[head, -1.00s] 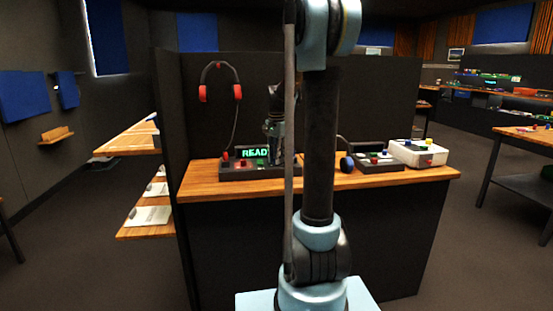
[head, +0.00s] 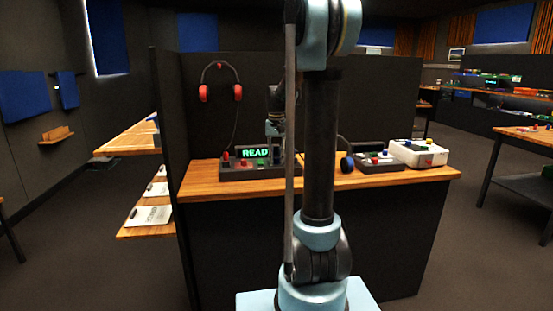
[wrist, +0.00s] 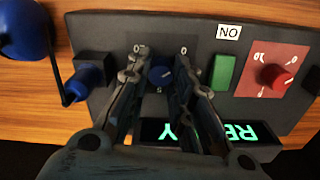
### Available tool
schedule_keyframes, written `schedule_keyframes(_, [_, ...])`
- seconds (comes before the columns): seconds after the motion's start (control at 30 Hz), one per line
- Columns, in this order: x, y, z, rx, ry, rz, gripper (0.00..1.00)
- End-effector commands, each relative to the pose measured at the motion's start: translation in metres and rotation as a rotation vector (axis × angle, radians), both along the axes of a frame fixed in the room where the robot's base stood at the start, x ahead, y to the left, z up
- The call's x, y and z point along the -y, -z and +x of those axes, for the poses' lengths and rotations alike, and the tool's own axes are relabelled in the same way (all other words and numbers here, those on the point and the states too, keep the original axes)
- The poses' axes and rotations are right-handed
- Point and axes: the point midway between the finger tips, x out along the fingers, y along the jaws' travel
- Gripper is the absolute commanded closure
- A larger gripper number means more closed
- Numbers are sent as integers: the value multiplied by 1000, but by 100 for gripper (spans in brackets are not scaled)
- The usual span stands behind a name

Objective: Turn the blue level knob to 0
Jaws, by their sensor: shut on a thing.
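The blue level knob (wrist: 160,76) sits on the dark panel (wrist: 105,22), with a small pale mark on its face and 0, 5 and 10 printed around it. The mark appears to point to the upper right, roughly toward the 0; its exact reading is too small to tell. My gripper (wrist: 161,77) is shut on the knob, one finger on each side. In the head view my gripper (head: 275,128) is over the panel near the lit READY display (head: 255,153), partly behind my arm, and the knob cannot be made out.
A green button (wrist: 222,72) and a red knob (wrist: 276,77) on a red plate lie right of the knob. Red headphones (head: 220,80) hang on the partition.

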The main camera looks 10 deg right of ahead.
Motion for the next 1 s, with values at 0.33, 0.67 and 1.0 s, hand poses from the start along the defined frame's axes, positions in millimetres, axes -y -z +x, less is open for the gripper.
schedule_keyframes(0.33, [-1, -1, 2, 3, -103, 1, 100])
schedule_keyframes(0.67, [-1, -1, 2, 3, -112, 1, 100])
schedule_keyframes(1.0, [0, 0, 1, 2, -111, 1, 59])
